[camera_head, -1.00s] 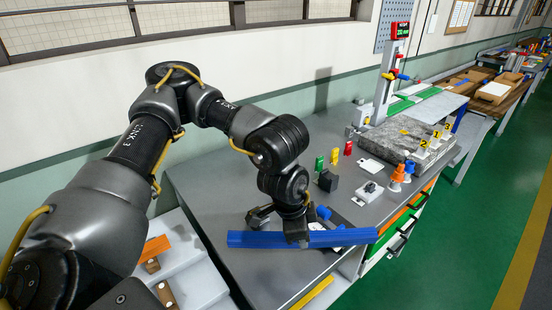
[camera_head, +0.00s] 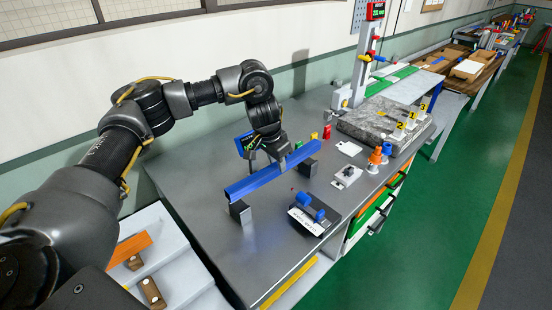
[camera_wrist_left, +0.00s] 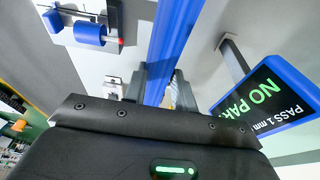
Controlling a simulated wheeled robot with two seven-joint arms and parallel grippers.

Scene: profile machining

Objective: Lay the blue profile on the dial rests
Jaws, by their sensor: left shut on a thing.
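The blue profile (camera_head: 270,174) is a long bar lying diagonally over the workbench; it also shows in the left wrist view (camera_wrist_left: 172,40). My left gripper (camera_head: 276,157) is shut on it near its middle. Two dark blocks, the near rest (camera_head: 240,213) and the far rest (camera_head: 308,168), stand under its two ends. I cannot tell whether the bar touches them or hangs just above. A blue-framed display (camera_head: 247,144) stands behind the bar; in the left wrist view it reads "NO PAR…" and "PASS 1 mm" (camera_wrist_left: 268,98). My right gripper is not in view.
A dark pad with a blue cylindrical part (camera_head: 311,205) and a white label lies in front of the bar. A granite plate (camera_head: 383,126) and a measuring column (camera_head: 367,60) stand at the back right. White trays (camera_head: 160,262) are at the lower left. The bench's left part is clear.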

